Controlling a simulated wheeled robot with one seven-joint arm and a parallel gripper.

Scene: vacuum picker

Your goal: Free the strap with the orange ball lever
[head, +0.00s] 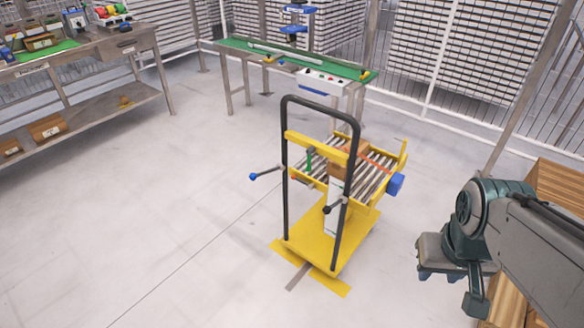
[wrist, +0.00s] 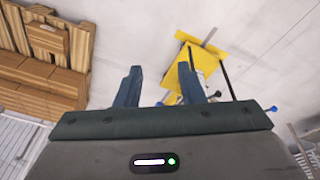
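The yellow cart (head: 328,236) with a black hoop handle (head: 284,150) stands mid-floor in the head view. An orange strap (head: 377,159) crosses its roller top beside a brown box (head: 338,168). A lever with a blue ball (head: 252,176) sticks out left; a lever with a black end (head: 327,209) is at the front. I cannot clearly make out an orange ball lever. My gripper (wrist: 159,72) is open and empty, at the right of the head view, well apart from the cart. The cart's yellow base (wrist: 205,58) shows beyond the fingers in the wrist view.
Wooden pallets with boxes (head: 556,180) stand at the right, close to my arm. A green-topped bench (head: 290,60) stands behind the cart, and a workbench (head: 100,48) with a lower shelf is at the back left. The floor left of the cart is clear.

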